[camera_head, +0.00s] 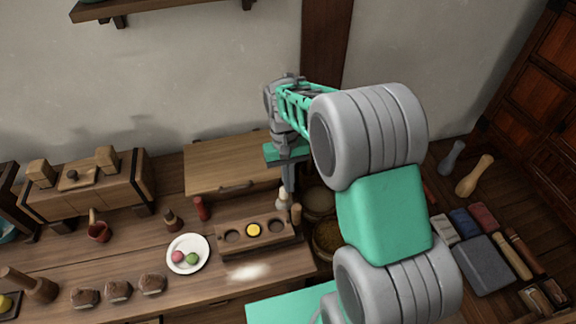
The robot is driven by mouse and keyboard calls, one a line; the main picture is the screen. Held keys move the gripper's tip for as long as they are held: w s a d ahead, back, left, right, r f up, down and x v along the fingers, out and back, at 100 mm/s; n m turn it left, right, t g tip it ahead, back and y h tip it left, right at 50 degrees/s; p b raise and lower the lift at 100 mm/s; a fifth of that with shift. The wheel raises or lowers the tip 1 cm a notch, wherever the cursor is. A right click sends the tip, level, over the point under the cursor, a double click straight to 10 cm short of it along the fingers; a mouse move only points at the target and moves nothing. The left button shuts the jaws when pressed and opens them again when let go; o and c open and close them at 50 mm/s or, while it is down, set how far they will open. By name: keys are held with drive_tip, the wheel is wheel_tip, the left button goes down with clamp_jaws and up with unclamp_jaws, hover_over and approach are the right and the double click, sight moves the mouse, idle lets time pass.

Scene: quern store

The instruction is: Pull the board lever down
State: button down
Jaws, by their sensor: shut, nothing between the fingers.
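I cannot clearly make out a board lever in this view. A pale wooden board or box (225,163) stands at the back of the bench against the wall, with a small dark handle (236,187) low on its front. My gripper (289,188) points down at the right end of this box, its fingers shut with nothing between them. It hides part of the box's right side. Just below the fingertips in the picture are a small pale bottle (282,202) and a small wooden piece (296,213); whether the fingers touch them I cannot tell.
A wooden holder (276,240) with a yellow disc stands in front. Left are a white plate (187,267), a red bottle (202,208), a banded chest (110,191) and brown lumps (118,291). Round containers (328,238) stand right of the holder, partly behind my arm.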

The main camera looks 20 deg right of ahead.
sight(296, 216)
drive_tip(key=s, duration=0.4)
drive_tip(key=shift+p, duration=0.4)
drive_tip(key=shift+s, duration=0.1)
